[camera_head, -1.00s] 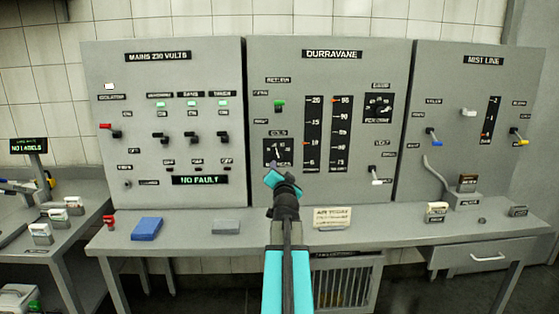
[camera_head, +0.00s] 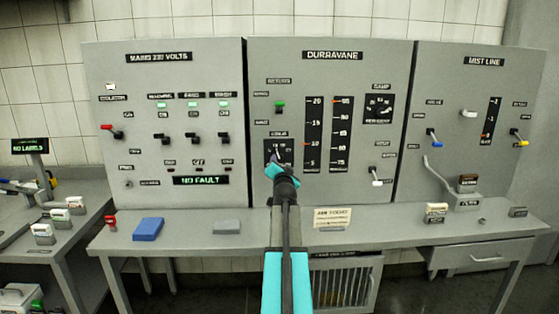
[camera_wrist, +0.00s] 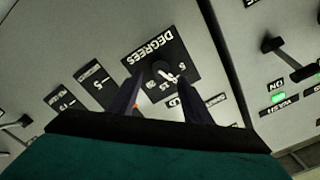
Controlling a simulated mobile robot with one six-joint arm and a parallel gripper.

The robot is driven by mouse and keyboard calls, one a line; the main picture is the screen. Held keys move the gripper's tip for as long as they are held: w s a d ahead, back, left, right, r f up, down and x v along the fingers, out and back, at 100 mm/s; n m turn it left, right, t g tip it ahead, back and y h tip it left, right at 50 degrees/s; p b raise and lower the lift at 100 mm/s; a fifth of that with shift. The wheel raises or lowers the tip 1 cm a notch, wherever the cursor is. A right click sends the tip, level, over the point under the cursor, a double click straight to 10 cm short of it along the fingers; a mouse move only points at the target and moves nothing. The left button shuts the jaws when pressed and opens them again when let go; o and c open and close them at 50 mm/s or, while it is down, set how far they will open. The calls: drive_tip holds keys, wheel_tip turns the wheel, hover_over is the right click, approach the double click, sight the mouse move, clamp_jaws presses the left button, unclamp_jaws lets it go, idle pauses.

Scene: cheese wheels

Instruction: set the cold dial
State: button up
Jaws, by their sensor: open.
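The cold dial (camera_head: 279,148) is a black square plate with white marks, low on the left of the middle panel. Its lower part is hidden by my gripper (camera_head: 277,163) in the head view. In the wrist view the dial (camera_wrist: 164,58) appears upside down, with a round black knob, a pale pointer and the word DEGREES. My gripper (camera_wrist: 163,77) is open. Its two dark fingers reach toward the dial, one on each side of the knob in the picture. I cannot tell whether they touch it.
A second dial (camera_head: 378,108) sits at the upper right of the same panel. A green-tipped lever (camera_head: 279,106) is above the cold dial and a white-tipped lever (camera_head: 376,182) to its right. A blue block (camera_head: 147,229) lies on the bench (camera_head: 200,244) below.

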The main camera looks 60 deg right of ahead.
sight(279, 158)
drive_tip(key=shift+p+x, duration=0.4)
drive_tip(key=shift+x, duration=2.45)
drive_tip(key=c, duration=0.9)
drive_tip(key=shift+a, duration=0.35)
drive_tip(key=shift+c, duration=0.5)
drive_tip(key=shift+d+f, duration=0.1)
drive_tip(key=shift+d, duration=0.2)
drive_tip(key=shift+c, duration=0.2)
